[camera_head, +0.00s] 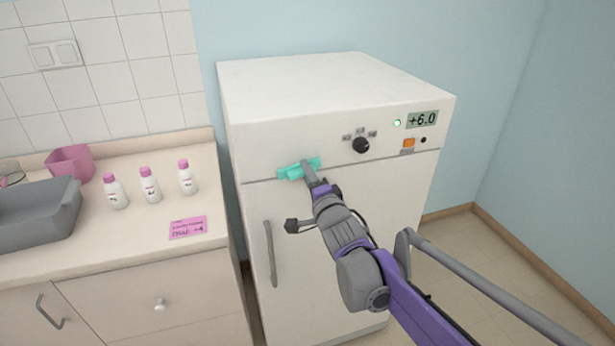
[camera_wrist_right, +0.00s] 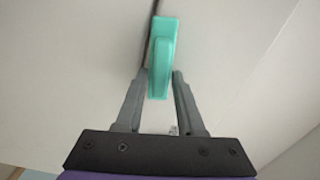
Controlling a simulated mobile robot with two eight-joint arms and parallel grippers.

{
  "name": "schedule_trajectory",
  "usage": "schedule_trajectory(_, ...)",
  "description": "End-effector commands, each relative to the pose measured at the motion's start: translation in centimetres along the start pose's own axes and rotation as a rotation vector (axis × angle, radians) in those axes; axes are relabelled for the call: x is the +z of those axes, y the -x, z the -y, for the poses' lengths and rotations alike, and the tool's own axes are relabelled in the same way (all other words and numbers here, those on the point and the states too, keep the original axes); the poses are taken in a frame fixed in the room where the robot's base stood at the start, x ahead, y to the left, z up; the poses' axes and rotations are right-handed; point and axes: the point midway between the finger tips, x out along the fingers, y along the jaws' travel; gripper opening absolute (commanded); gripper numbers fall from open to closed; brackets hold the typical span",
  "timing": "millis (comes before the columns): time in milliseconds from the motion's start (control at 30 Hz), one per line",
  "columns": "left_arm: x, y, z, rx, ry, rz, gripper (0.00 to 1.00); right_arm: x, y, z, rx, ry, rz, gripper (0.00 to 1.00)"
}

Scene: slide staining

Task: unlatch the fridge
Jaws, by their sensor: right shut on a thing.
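The white fridge (camera_head: 320,92) stands against the wall with its door (camera_head: 325,260) closed. A teal latch (camera_head: 292,172) sits across the seam between the control panel and the door, near the door's upper left. My right gripper (camera_head: 307,170) reaches up to the latch from the front. In the right wrist view my right gripper (camera_wrist_right: 158,88) has its two fingers on either side of the teal latch (camera_wrist_right: 162,50), shut on it. The latch's underside is partly hidden between the fingers. My left gripper is not in view.
The fridge has a vertical grey handle (camera_head: 271,252), a black knob (camera_head: 361,145) and a display reading +6.0 (camera_head: 422,119). Left is a counter (camera_head: 120,235) with several white bottles (camera_head: 151,185), a pink card (camera_head: 188,228), a pink container (camera_head: 71,163) and a grey tray (camera_head: 40,215).

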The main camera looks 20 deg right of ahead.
Motion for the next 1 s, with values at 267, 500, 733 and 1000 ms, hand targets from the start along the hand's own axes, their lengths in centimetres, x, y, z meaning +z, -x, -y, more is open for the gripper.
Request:
schedule_trajectory(267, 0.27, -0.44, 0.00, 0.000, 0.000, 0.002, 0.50, 0.01, 0.00, -0.16, 0.000, -0.136, 0.000, 0.00)
schedule_trajectory(500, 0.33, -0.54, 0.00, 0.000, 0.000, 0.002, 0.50, 0.02, 0.00, -0.18, 0.000, -0.183, 0.000, 0.00)
schedule_trajectory(733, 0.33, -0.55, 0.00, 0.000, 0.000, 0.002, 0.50, 0.02, 0.00, -0.18, 0.000, -0.192, 0.000, 0.00)
schedule_trajectory(1000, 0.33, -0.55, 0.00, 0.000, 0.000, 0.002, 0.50, 0.03, 0.00, -0.18, 0.000, -0.192, 0.000, 0.50)
